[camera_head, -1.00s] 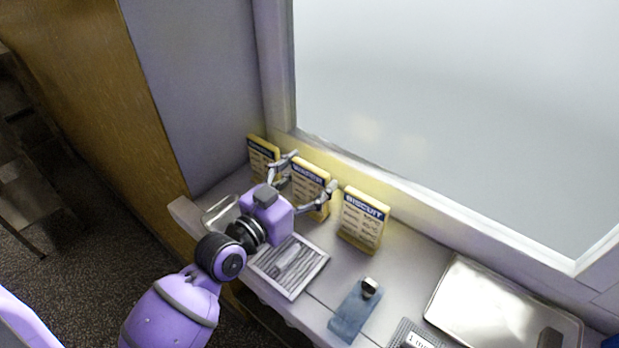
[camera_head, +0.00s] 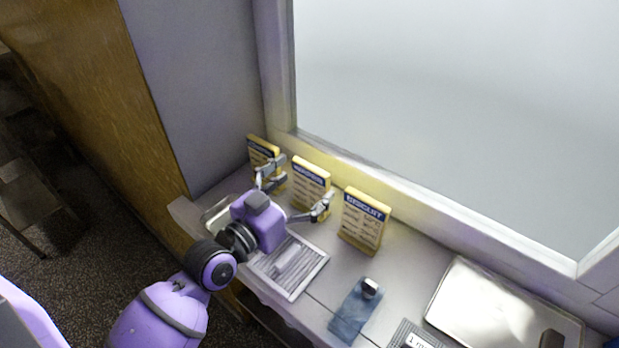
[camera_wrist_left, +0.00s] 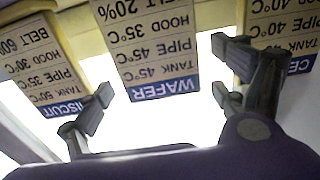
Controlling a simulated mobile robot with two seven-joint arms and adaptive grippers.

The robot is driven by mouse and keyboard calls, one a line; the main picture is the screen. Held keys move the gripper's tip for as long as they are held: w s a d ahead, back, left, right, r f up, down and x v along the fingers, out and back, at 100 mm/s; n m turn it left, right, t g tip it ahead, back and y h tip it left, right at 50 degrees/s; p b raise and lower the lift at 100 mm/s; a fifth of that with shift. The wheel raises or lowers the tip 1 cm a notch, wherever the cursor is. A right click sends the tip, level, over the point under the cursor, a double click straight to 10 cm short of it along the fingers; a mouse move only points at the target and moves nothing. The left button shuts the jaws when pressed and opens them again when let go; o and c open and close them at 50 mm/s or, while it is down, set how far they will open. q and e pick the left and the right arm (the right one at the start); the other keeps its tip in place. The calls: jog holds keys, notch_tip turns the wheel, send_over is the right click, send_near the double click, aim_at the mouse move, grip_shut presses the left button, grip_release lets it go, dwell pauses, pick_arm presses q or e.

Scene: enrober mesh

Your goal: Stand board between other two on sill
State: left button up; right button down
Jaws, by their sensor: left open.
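Three yellow-edged boards stand in a row on the sill below the window. The middle board, WAFER (camera_head: 311,180), stands between the left-hand board (camera_head: 261,150) and the BISCUIT board (camera_head: 363,222), with gaps on both sides. My left gripper (camera_head: 300,183) is open in front of the middle board, its fingers spread to either side and holding nothing. In the left wrist view the WAFER board (camera_wrist_left: 158,50) appears upside down between the open fingers, with BISCUIT (camera_wrist_left: 45,65) at left and a board lettered CE (camera_wrist_left: 282,40) at right, partly hidden by a finger. My right gripper is not seen.
A slatted grey tray (camera_head: 310,262) lies in front of the boards, with a clear dish (camera_head: 215,212) left of it. A blue cloth-like piece (camera_head: 352,318) and a shiny metal tray (camera_head: 490,305) lie to the right. A wall closes the left end.

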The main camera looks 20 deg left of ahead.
pick_arm(q)
jog(key=b+v, duration=0.1)
jog(key=v, duration=0.7)
jog(key=shift+s+a+f, duration=0.1)
jog(key=shift+s+a, duration=0.05)
jog(key=shift+s, duration=0.2)
jog(key=shift+s+a, duration=0.2)
jog(key=shift+s, duration=0.35)
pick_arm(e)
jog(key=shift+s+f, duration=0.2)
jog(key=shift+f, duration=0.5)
